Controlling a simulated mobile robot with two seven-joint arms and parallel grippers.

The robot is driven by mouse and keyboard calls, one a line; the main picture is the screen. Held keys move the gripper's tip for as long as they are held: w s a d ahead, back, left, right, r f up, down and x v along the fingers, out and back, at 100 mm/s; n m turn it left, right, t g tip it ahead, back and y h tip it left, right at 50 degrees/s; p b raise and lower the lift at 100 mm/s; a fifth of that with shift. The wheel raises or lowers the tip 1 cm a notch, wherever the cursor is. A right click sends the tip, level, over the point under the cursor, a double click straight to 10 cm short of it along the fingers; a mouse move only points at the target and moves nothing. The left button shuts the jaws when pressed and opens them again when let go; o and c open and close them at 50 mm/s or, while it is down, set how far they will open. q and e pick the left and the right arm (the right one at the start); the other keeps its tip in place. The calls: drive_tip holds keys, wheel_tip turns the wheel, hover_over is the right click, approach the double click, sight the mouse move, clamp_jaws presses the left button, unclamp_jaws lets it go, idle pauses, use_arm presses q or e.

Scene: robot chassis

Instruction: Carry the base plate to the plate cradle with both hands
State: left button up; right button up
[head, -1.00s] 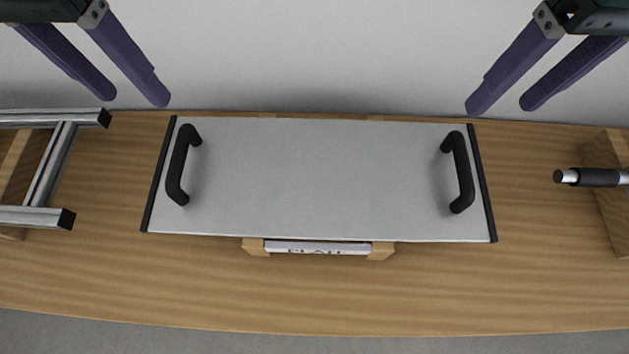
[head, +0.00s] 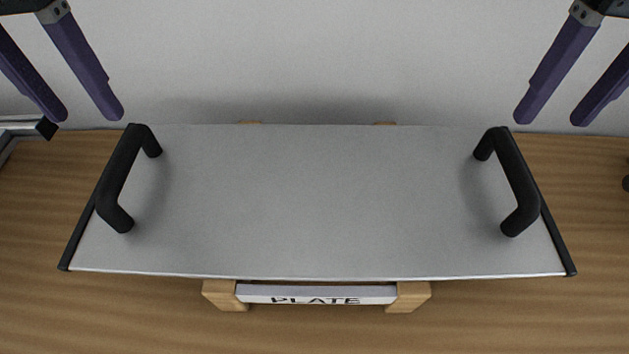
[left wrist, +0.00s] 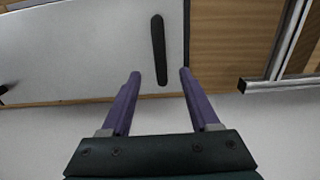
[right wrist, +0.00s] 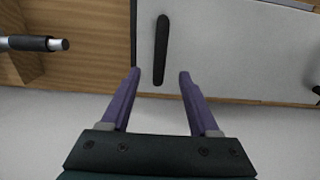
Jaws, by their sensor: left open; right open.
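The base plate (head: 315,200) is a wide grey sheet with dark end strips, lying flat on wooden supports. Its black left handle (head: 116,185) and right handle (head: 516,185) stand up near the ends. My left gripper (head: 88,114) is open and empty near the plate's upper left corner in the head view. In the left wrist view the left handle (left wrist: 159,45) lines up between the fingertips. My right gripper (head: 550,120) is open and empty near the upper right corner. In the right wrist view the right handle (right wrist: 161,45) lines up between the fingertips. Neither gripper holds a handle.
A white label reading PLATE (head: 315,294) sits between two wooden blocks (head: 410,296) at the plate's lower edge. A metal frame (left wrist: 290,50) stands beyond the left end. A dark and silver rod (right wrist: 35,43) lies beyond the right end. Bare wooden tabletop (head: 520,315) shows below the plate.

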sight(117, 157)
use_arm(q)
wheel_tip(117, 157, down, 9)
drive_tip(key=shift+f, duration=0.2)
use_arm(e)
wheel_tip(117, 157, down, 9)
drive_tip(key=shift+f, duration=0.2)
use_arm(q)
clamp_jaws()
use_arm(e)
clamp_jaws()
idle(0.6)
use_arm(q)
drive_tip(key=shift+r, duration=0.15)
use_arm(e)
drive_tip(key=shift+r, duration=0.15)
